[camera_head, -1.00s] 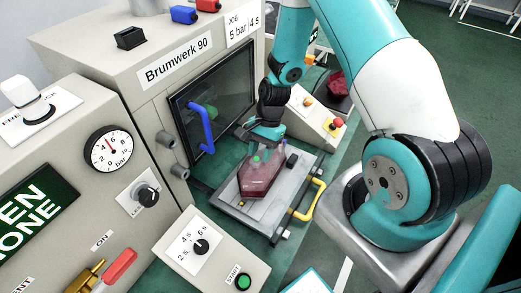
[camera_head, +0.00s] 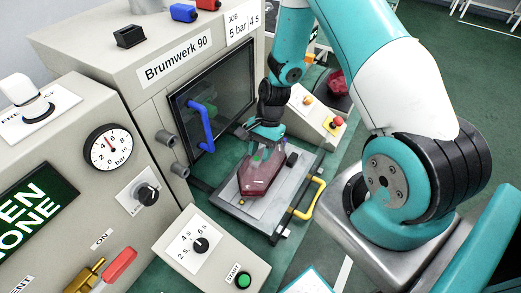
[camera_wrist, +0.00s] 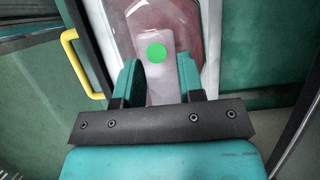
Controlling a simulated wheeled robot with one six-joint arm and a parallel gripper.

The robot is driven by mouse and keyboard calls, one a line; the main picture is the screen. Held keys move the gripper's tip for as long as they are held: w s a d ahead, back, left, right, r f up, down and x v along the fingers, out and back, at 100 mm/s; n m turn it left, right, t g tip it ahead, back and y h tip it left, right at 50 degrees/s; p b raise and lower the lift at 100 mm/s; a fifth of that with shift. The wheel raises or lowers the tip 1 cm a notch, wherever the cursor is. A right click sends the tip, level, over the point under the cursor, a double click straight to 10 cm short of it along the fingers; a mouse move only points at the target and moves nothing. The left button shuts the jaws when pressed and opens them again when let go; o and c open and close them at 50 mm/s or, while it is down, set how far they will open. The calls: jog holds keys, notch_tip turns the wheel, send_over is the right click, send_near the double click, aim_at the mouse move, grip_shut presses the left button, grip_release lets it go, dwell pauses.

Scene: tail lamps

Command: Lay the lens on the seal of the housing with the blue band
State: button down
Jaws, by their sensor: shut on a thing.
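A translucent dark red lens (camera_head: 262,179) is over the grey tray (camera_head: 236,212) in front of the machine door. My gripper (camera_head: 264,142) is at the lens's far end. In the wrist view my gripper (camera_wrist: 160,82) has its two fingers on either side of a pale upright part of the lens (camera_wrist: 186,22), beside a green dot (camera_wrist: 156,53). It is shut on the lens. The lens hides what is under it. I cannot tell whether it touches anything below. I can make out no blue band or seal.
The tray has a yellow handle (camera_head: 308,200) at its right. The machine door (camera_head: 219,93) with a blue handle (camera_head: 201,126) is close on the left. Another dark red piece (camera_head: 337,82) lies behind a box with a red button (camera_head: 338,121). A START panel (camera_head: 215,251) stands in front.

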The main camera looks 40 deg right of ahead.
jog(key=shift+f+b, duration=0.65)
jog(key=shift+f, duration=0.35)
jog(key=c, duration=0.7)
grip_release()
jog(key=shift+o, duration=0.2)
jog(key=b+v, duration=0.3)
jog(key=v, duration=1.4)
jog(key=shift+r, duration=0.2)
